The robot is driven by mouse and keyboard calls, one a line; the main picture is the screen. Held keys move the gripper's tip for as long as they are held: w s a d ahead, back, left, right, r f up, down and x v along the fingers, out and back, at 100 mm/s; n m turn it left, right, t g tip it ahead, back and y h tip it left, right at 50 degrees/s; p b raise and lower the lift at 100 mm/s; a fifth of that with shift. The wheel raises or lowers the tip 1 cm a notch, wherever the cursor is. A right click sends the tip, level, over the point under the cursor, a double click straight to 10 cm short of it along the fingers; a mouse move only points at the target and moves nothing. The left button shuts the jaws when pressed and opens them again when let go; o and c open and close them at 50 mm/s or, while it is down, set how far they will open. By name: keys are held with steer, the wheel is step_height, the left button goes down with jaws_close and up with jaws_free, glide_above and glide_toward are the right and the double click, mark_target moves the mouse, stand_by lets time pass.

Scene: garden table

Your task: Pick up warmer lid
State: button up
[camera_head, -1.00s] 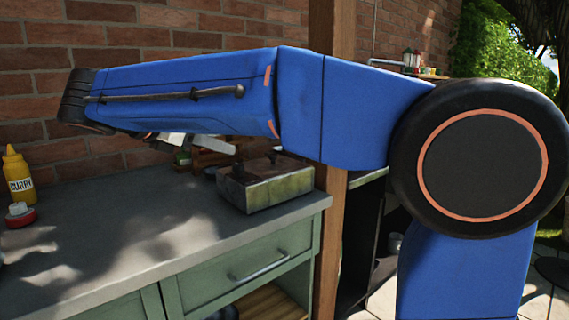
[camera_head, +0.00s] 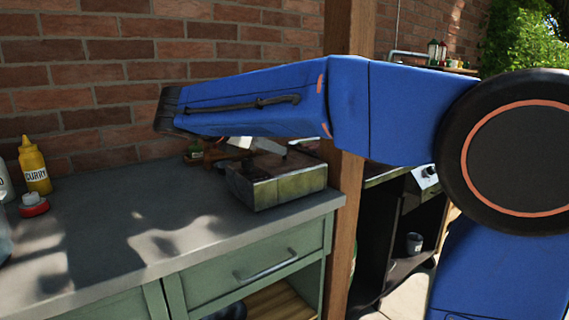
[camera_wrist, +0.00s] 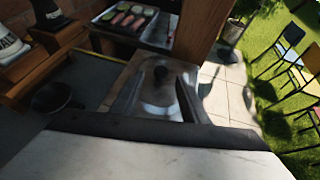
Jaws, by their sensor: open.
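The warmer (camera_head: 290,190) is a weathered metal box at the right end of the grey counter in the head view. In the wrist view its pale metal lid (camera_wrist: 160,94) lies below my gripper, with a round black knob (camera_wrist: 161,73) on it. My gripper (camera_wrist: 157,97) is open, with one dark finger on each side of the lid's middle. I cannot tell whether the fingers touch the lid. In the head view my arm hides part of the warmer's surroundings, and the fingertips are hard to make out.
A wooden post (camera_head: 347,200) stands right beside the warmer, with a brick wall behind. A yellow curry bottle (camera_head: 34,167) and a red-based jar (camera_head: 33,205) stand at the left. A grill with food (camera_wrist: 130,18) is beyond. The counter's middle is clear.

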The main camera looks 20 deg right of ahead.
mark_target(284, 157)
steer(key=shift+r+x, duration=0.2)
steer(key=shift+x, duration=3)
steer(key=shift+d, duration=0.15)
jaws_close()
